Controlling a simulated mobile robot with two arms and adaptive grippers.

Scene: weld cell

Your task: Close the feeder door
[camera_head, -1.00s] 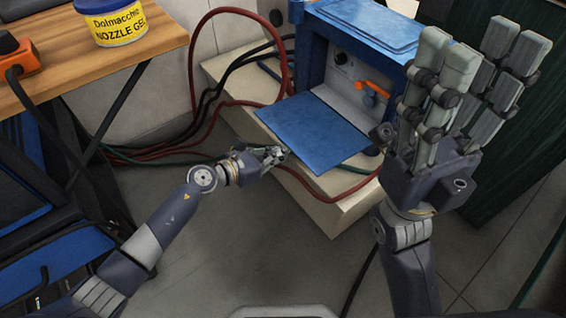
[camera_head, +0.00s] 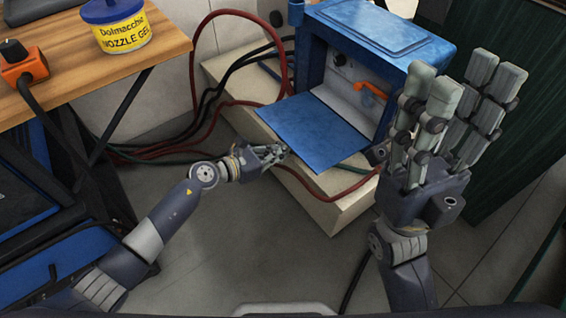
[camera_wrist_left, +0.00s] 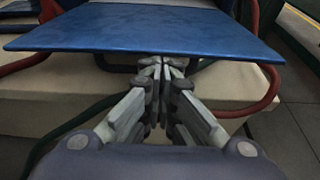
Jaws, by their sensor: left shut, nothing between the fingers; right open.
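The blue feeder (camera_head: 400,42) stands on a pale plinth. Its blue door (camera_head: 311,131) is folded down and lies open, roughly level, showing the grey inside with an orange handle (camera_head: 372,91). My left gripper (camera_head: 284,151) is shut and empty at the door's near left edge. In the left wrist view the fingertips (camera_wrist_left: 161,65) are together just under the near edge of the door (camera_wrist_left: 150,30); I cannot tell whether they touch it. My right gripper (camera_head: 465,80) is open and raised, fingers up, in front of the feeder's right side, hiding part of it.
The pale plinth (camera_head: 330,205) juts out below the door. Red, black and green cables (camera_head: 192,128) run along the floor and plinth at left. A wooden table (camera_head: 160,45) holds a tub of nozzle gel (camera_head: 122,38). A dark green ribbed panel (camera_head: 520,150) stands at right.

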